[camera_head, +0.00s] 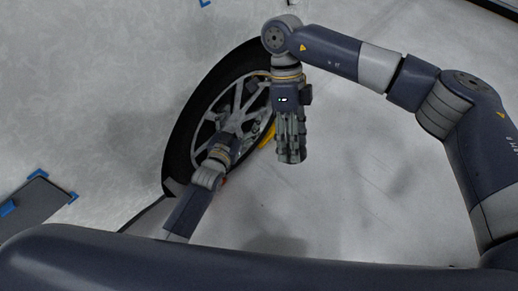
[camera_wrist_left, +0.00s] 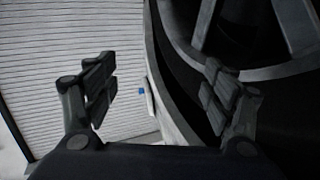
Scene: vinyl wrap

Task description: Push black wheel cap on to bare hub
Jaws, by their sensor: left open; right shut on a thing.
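A wheel with a black tyre and grey spokes (camera_head: 178,140) stands tilted in the middle of the head view. Its tyre and spokes also fill the upper right of the left wrist view (camera_wrist_left: 280,73). My left gripper (camera_wrist_left: 158,92) is open, with its right finger in front of the tyre and nothing between its fingers. In the head view its arm reaches up to the wheel's lower front. My right gripper (camera_head: 290,156) points down to the right of the wheel, apart from it. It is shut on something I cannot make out. I cannot pick out the black wheel cap or the bare hub.
A yellow part (camera_head: 267,136) shows at the wheel's lower right edge, close to my right gripper. A dark panel with blue corners (camera_head: 40,212) lies at the far left. The pale floor right of the wheel is clear. A white ribbed surface (camera_wrist_left: 60,45) fills the wrist view's left.

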